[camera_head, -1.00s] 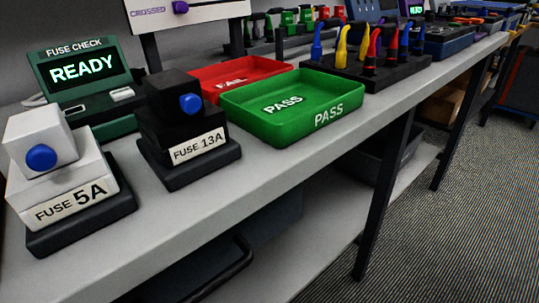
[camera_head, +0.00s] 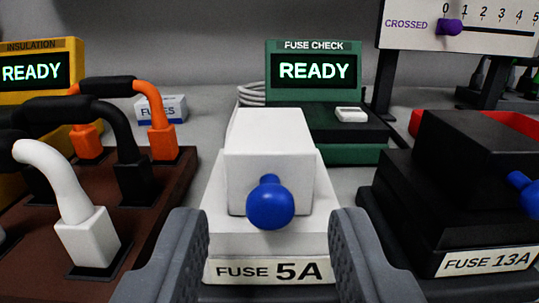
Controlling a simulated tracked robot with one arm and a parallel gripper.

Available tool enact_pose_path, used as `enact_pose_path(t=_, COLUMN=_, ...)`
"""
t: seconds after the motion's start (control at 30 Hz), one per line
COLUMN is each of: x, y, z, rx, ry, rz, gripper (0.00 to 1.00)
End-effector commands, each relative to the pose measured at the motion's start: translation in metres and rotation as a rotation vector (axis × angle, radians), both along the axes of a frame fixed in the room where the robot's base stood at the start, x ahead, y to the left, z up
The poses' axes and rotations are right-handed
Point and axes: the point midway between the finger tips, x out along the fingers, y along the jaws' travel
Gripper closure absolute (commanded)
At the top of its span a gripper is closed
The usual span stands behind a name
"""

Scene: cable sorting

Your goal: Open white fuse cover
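The white fuse cover (camera_head: 270,135) sits closed on the white fuse holder (camera_head: 265,243), which carries a FUSE 5A label (camera_head: 270,270). A round blue knob (camera_head: 270,203) sticks out of the cover's front face toward me. My gripper (camera_head: 268,235) is open, with one grey finger at the lower left and one at the lower right of the holder. The knob lies between and beyond the fingers, and nothing is held. The fingers look apart from the holder.
The black FUSE 13A holder (camera_head: 470,190) stands close on the right. A brown rack (camera_head: 150,215) with orange, black and white cable handles stands close on the left. The green fuse check unit (camera_head: 325,130) reading READY is behind. A fuse box (camera_head: 162,108) lies behind left.

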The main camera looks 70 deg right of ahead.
Motion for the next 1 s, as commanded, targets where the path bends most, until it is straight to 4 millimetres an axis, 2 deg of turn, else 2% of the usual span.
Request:
enact_pose_path(t=0.2, x=0.007, y=-0.017, z=-0.002, rx=0.001, ry=0.003, rz=0.001, gripper=0.62)
enact_pose_path(t=0.53, x=0.009, y=-0.019, z=-0.001, rx=0.001, ry=0.002, rz=0.002, gripper=0.62)
enact_pose_path(t=0.57, x=0.009, y=-0.019, z=-0.001, rx=0.001, ry=0.002, rz=0.002, gripper=0.67)
enact_pose_path(t=0.67, x=0.009, y=-0.019, z=-0.001, rx=0.001, ry=0.002, rz=0.003, gripper=0.95)
enact_pose_path(t=0.7, x=0.009, y=-0.019, z=-0.001, rx=0.001, ry=0.002, rz=0.003, gripper=1.00)
enact_pose_path(t=0.8, x=0.008, y=-0.024, z=-0.001, rx=0.001, ry=0.001, rz=0.001, gripper=1.00)
enact_pose_path(t=1.0, x=0.009, y=-0.020, z=0.002, rx=0.007, ry=0.004, rz=0.003, gripper=1.00)
